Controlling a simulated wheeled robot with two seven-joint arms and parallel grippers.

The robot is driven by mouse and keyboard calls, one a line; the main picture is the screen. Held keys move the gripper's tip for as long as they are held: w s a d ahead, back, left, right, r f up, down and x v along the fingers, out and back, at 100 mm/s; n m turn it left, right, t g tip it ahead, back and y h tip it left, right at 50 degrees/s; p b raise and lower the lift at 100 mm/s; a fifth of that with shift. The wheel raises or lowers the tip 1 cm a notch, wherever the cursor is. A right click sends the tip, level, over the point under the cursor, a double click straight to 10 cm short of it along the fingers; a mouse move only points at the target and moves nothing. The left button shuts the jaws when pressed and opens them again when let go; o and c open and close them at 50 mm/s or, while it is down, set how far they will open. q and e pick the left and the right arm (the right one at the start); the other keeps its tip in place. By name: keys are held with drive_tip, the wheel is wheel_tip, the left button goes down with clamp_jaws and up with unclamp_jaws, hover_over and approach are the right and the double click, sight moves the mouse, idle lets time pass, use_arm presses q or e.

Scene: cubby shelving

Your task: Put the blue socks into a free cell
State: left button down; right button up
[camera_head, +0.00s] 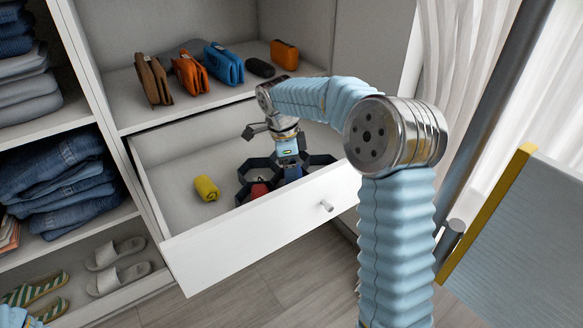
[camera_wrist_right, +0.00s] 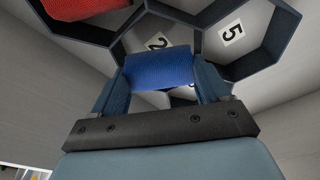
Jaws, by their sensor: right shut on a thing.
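The blue socks (camera_wrist_right: 158,68), a rolled bundle, sit between the two fingers of my right gripper (camera_wrist_right: 157,85), which is shut on them. In the head view my right gripper (camera_head: 289,157) points down into the open drawer, over the dark hexagonal organizer (camera_head: 318,160). The wrist view shows empty cells beyond the socks, with a label 2 (camera_wrist_right: 156,43) and a label 5 (camera_wrist_right: 232,33) on their floors. I cannot tell whether the socks are above the cells or partly inside one. Red socks (camera_head: 259,190) lie in a front cell. My left gripper is out of view.
A yellow sock roll (camera_head: 206,188) lies loose in the drawer, left of the organizer. The white drawer front (camera_head: 250,228) stands pulled out. Above it, a shelf (camera_head: 127,84) holds several wallets and pouches. Folded jeans (camera_head: 65,185) and slippers fill the left shelving.

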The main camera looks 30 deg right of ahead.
drive_tip(key=o, duration=1)
wheel_tip(320, 180, up, 14)
drive_tip(key=a+p, duration=0.2)
drive_tip(key=shift+w+f, duration=0.2)
drive_tip(key=shift+w, duration=0.25)
